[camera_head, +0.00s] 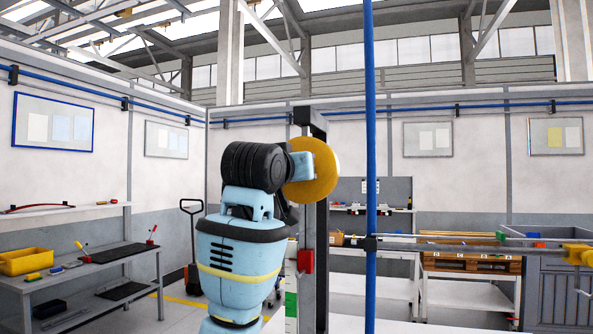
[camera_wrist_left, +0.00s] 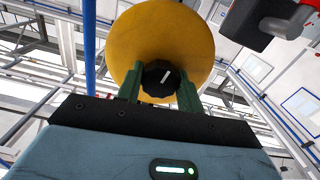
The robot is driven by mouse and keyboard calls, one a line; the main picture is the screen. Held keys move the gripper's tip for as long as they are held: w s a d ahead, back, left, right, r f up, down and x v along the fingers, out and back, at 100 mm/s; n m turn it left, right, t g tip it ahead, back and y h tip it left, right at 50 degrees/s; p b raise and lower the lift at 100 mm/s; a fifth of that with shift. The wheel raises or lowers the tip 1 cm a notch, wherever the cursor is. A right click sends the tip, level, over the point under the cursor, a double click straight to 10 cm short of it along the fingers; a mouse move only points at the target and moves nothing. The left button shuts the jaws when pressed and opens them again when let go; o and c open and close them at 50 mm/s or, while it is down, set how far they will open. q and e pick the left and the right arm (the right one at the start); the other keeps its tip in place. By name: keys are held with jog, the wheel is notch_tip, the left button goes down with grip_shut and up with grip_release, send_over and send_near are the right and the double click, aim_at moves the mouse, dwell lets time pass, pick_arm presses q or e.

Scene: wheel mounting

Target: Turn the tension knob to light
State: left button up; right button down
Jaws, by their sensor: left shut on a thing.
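A black tension knob (camera_wrist_left: 152,79) with a short white mark sits at the middle of a round yellow disc (camera_wrist_left: 160,30). The mark slants toward the upper right in the left wrist view. My left gripper (camera_wrist_left: 159,88) has its two green fingers shut on the knob, one on each side. In the head view the yellow disc (camera_head: 322,170) is at the upper part of a dark upright post (camera_head: 314,225), and my left wrist meets it from the left. The fingers and knob are hidden there. No light or heavy lettering is readable. My right gripper is not in view.
A red box (camera_head: 305,261) is fixed on the post below the disc. A blue vertical pole (camera_head: 370,200) stands just right of it. A grey bench (camera_head: 85,275) with a yellow bin (camera_head: 27,262) is at the left. Shelving stands behind at the right.

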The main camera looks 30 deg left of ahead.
pick_arm(q)
jog(key=shift+n, duration=0.9)
jog(key=o, duration=1)
jog(key=shift+s, duration=0.1)
jog(key=v, duration=0.7)
jog(key=shift+s, duration=0.3)
jog(key=shift+d, duration=0.1)
